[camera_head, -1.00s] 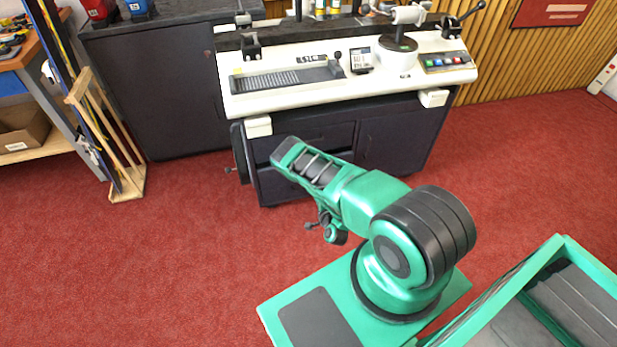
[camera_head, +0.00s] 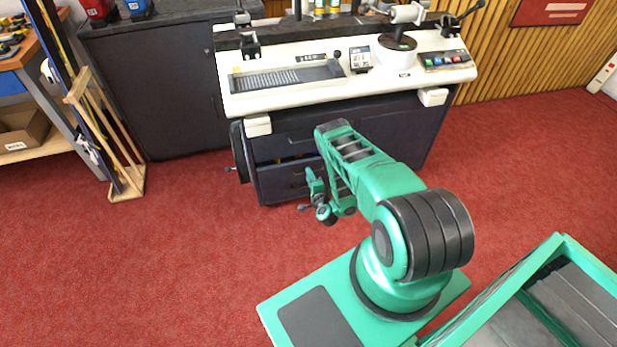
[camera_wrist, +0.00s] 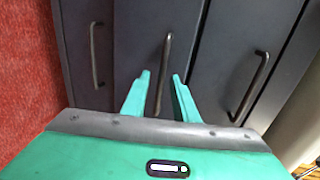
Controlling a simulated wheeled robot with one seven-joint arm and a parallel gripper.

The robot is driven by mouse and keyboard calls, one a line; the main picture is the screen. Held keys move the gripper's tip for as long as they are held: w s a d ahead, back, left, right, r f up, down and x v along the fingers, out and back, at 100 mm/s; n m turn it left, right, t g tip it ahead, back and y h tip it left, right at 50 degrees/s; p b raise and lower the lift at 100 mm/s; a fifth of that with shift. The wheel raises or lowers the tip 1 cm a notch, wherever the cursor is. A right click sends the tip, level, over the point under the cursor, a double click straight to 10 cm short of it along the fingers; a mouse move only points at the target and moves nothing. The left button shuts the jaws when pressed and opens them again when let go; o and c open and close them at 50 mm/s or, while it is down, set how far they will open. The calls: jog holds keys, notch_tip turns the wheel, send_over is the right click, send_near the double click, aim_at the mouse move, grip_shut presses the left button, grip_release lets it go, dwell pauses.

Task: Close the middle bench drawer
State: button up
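The middle bench drawer (camera_wrist: 140,35) is dark grey. In the wrist view its front fills the centre, between two neighbouring drawer fronts, with a grey bar handle (camera_wrist: 166,45). In the head view the middle drawer (camera_head: 280,174) stands partly out of the bench, with a narrow opening showing above its front. My gripper (camera_wrist: 161,76) is open, one green finger on each side of the handle. I cannot tell whether the fingers touch the handle or the drawer front. In the head view my arm hides the drawer's right part.
The drawer fronts on either side (camera_wrist: 85,25) (camera_wrist: 240,50) have bar handles too. The bench (camera_head: 300,105) has a white machine top. A wooden rack (camera_head: 128,185) stands to the left. Red carpet (camera_head: 190,250) in front of the bench is clear.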

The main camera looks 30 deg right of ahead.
jog(key=shift+w+d, duration=0.2)
jog(key=shift+w, duration=0.25)
grip_shut()
jog(key=shift+s+f, duration=0.1)
jog(key=shift+f, duration=0.05)
dwell(1.2)
